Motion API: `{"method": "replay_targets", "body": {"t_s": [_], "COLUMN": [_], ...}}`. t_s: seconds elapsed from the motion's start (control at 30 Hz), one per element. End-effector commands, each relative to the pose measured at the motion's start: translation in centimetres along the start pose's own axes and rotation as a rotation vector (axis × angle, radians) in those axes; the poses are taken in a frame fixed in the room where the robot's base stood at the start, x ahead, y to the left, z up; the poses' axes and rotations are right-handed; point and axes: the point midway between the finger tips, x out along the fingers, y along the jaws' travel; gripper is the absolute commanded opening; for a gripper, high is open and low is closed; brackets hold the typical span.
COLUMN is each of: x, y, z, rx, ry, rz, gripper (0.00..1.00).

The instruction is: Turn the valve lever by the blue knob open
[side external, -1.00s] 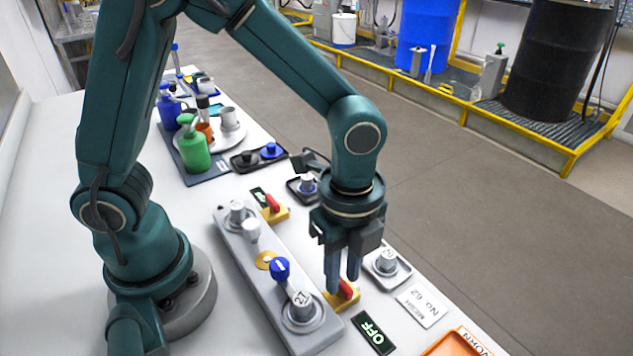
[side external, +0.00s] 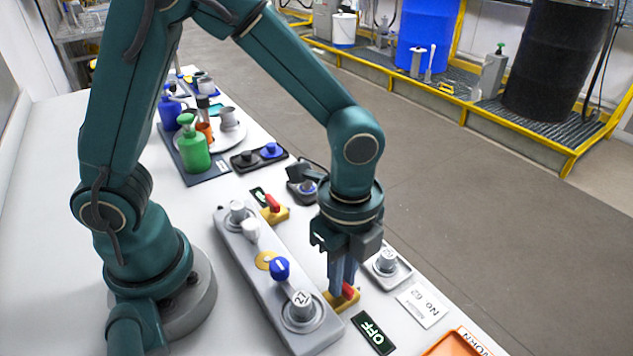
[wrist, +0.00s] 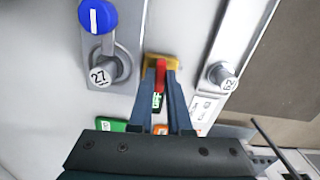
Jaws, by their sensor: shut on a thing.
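The fingers hide part of the lever.
A second red lever (side external: 272,202) on a yellow base stands farther back. A knob marked 27 (side external: 301,303) is close to the left, and a grey knob (side external: 386,260) on a tray is to the right. The OFF sign (side external: 373,333) lies flat in front.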

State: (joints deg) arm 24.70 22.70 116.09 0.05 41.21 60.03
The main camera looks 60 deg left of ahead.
Motion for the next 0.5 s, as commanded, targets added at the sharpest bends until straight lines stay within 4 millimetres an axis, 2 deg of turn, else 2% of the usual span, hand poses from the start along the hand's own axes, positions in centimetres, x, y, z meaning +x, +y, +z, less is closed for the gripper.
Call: {"method": "replay_targets", "body": {"t_s": [0.5], "x": [-0.11], "y": [-0.01], "z": [-0.06], "rx": [-0.446], "ry": [0.002], "rz": [0.0], "gripper": [0.0]}}
